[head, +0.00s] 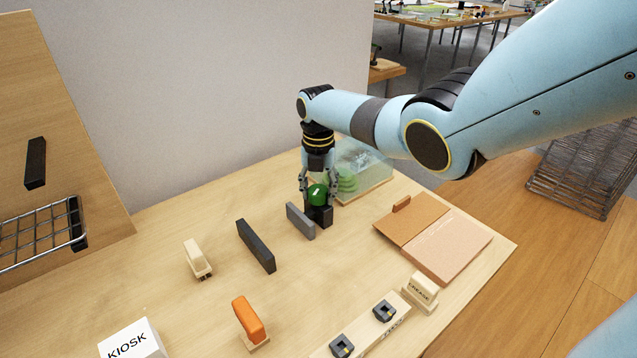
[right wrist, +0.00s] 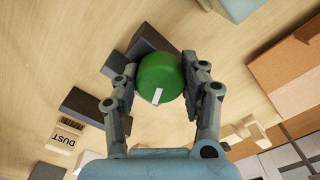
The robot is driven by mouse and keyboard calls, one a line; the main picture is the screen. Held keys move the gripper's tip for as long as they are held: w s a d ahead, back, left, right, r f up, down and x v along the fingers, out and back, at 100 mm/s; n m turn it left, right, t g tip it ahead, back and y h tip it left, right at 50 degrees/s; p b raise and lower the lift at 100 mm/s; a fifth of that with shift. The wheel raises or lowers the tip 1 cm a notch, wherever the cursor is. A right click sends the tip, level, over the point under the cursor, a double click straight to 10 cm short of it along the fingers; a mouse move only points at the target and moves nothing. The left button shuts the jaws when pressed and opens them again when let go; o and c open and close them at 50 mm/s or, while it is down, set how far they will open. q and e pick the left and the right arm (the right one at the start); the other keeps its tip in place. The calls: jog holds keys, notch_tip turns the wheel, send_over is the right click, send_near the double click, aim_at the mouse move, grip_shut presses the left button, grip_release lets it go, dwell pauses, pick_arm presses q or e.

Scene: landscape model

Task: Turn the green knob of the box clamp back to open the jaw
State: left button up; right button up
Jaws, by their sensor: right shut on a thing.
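The green knob (head: 316,195) sits on the dark block (head: 321,215) of the box clamp at the back of the table. A grey jaw plate (head: 300,221) stands to its left, and a longer dark bar (head: 256,246) stands apart further left. My right gripper (head: 317,188) points down and is shut on the knob, one finger on each side. In the right wrist view the round knob (right wrist: 160,76) lies between both fingertips (right wrist: 164,88), and its white mark (right wrist: 157,96) faces the bottom of the picture. My left gripper is not in view.
A clear case with green layers (head: 350,175) stands close behind the knob. An open brown folder-like box (head: 450,245) lies at right.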

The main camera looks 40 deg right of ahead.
aim_at(318, 189)
dwell(0.4)
jog(key=o, duration=1.2)
notch_tip(318, 189, up, 12)
jog(key=shift+r, duration=0.1)
